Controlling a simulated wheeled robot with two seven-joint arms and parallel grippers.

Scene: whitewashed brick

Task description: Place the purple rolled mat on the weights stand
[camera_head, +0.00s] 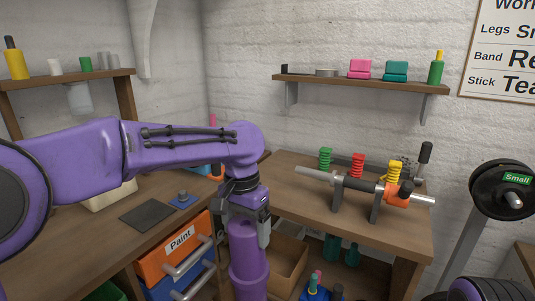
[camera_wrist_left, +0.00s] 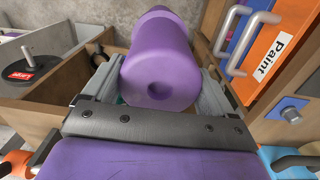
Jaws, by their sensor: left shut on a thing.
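The purple rolled mat (camera_head: 248,270) hangs upright below my left gripper (camera_head: 250,232) in the head view, in front of the wooden bench. In the left wrist view the mat (camera_wrist_left: 160,65) lies between the two grey fingers, which are shut on it. A stand with a black disc labelled "Small" (camera_head: 500,187) is at the far right of the head view, well apart from the mat; I take it as the weights stand. A black disc labelled "Large" (camera_wrist_left: 27,68) shows at the left of the left wrist view. My right gripper is not in view.
A bench (camera_head: 400,222) holds a bar on two uprights (camera_head: 366,190) and several coloured coils. An open wooden box (camera_head: 290,262) is below, right of the mat. Orange "Paint" drawer (camera_head: 178,246) is left. A shelf (camera_head: 360,84) is above the bench.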

